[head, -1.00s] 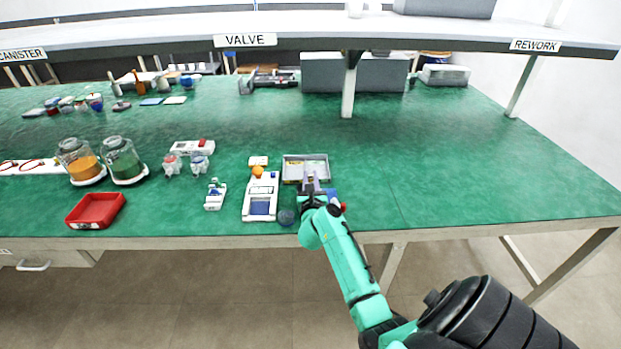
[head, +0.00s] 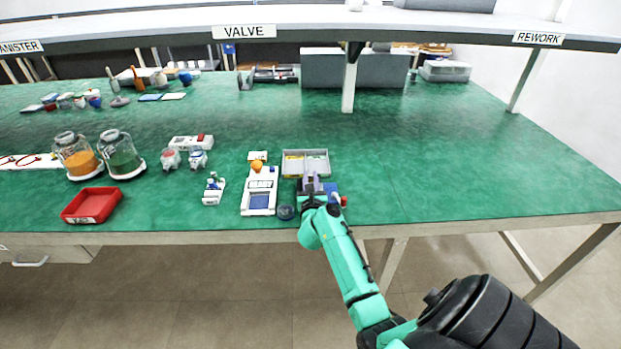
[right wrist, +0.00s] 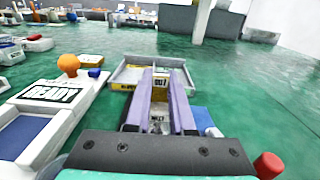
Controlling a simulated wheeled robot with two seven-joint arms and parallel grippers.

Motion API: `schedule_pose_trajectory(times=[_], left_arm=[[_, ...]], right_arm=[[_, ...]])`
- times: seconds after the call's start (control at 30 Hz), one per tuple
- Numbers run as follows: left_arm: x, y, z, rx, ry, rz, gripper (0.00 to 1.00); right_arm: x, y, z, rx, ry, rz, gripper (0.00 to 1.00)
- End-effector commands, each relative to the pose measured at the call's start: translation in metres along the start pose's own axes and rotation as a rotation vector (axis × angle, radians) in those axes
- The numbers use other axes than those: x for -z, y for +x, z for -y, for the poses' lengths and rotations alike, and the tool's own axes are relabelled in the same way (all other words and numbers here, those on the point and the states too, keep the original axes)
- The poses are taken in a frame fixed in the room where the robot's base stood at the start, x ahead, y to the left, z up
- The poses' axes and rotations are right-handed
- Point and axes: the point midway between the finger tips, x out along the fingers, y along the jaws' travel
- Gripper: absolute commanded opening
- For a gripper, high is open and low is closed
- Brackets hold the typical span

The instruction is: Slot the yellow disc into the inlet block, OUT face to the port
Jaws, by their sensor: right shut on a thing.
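My right gripper (right wrist: 160,78) reaches in over the front of the bench, close to the near side of a shallow grey tray. Its purple fingers are shut on a small yellow piece (right wrist: 161,84) with a dark-lettered label, apparently the yellow disc; its lettering is too small to read surely. The gripper also shows in the head view (head: 311,178), where the held piece is hard to make out. A blue block (head: 332,188) with a red knob stands just right of the gripper. I cannot tell which thing is the inlet block. My left gripper is not in view.
The grey tray (head: 327,172) holds yellow pieces. Left of it stands a white device (head: 259,205) with a blue panel and an orange ball (head: 257,167). A small dark round thing (head: 286,212) lies near the edge. Bench to the right is clear.

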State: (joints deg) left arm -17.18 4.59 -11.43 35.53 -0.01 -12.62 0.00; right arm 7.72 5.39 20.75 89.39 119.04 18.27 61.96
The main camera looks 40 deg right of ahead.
Motion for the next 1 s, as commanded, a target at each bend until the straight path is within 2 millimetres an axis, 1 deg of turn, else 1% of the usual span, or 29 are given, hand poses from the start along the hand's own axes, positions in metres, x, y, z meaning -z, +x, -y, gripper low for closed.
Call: schedule_pose_trajectory(times=[0.5,0.53,0.6,0.87,0.97,1.0], left_arm=[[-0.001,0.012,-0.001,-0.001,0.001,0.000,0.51],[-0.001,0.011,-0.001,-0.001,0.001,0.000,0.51],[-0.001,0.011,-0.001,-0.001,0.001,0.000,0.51],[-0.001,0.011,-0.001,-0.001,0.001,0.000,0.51],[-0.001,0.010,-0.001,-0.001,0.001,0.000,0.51],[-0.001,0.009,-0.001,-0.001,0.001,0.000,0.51]], right_arm=[[0.015,0.000,0.000,0.000,0.001,-0.001,0.00],[0.014,0.000,0.000,0.000,0.001,-0.001,0.33],[0.014,0.000,0.000,0.000,0.001,-0.003,0.56],[0.015,-0.001,0.000,0.001,0.000,-0.005,0.56],[0.017,-0.008,0.000,0.000,0.000,-0.008,0.56],[0.017,-0.013,0.000,0.000,0.000,-0.008,0.56]])
